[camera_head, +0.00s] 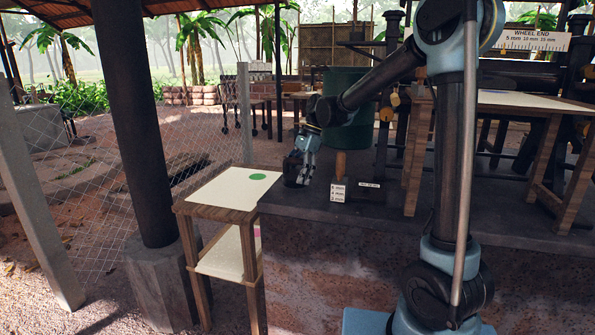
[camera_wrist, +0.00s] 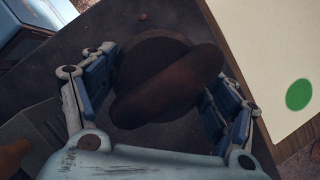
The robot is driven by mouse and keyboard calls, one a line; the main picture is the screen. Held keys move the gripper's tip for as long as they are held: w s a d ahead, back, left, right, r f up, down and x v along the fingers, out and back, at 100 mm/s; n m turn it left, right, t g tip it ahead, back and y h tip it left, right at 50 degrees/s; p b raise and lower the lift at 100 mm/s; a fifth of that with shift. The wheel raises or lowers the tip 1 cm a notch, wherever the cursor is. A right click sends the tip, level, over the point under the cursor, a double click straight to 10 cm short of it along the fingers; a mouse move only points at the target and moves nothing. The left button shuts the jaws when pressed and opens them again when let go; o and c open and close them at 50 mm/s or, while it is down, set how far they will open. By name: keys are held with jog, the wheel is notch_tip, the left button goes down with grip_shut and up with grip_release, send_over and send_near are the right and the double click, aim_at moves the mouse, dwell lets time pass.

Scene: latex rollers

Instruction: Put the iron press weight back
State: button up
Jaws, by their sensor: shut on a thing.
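The iron press weight (camera_wrist: 168,88) is a dark, rusty round piece with a thick bar-like handle across it. My gripper (camera_wrist: 160,74) has its fingers on both sides of the weight and is shut on it. In the head view the weight (camera_head: 292,170) is small and dark, at the left end of the dark stone counter (camera_head: 310,207), under my gripper (camera_head: 302,160). I cannot tell whether it rests on the counter or hangs just above it. A green round spot (camera_head: 257,176) marks the cream-topped side table (camera_head: 228,190) to its left; the spot (camera_wrist: 299,95) is bare.
Small number blocks (camera_head: 338,192) and a dark labelled block (camera_head: 371,189) stand on the counter right of my gripper. A dark green drum (camera_head: 348,115) is behind. A black post (camera_head: 137,120) stands left of the side table. The side table's top is clear.

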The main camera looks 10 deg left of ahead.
jog(key=shift+f, duration=1.25)
jog(key=o, duration=2.1)
jog(key=shift+f, duration=0.1)
jog(key=v, duration=1.2)
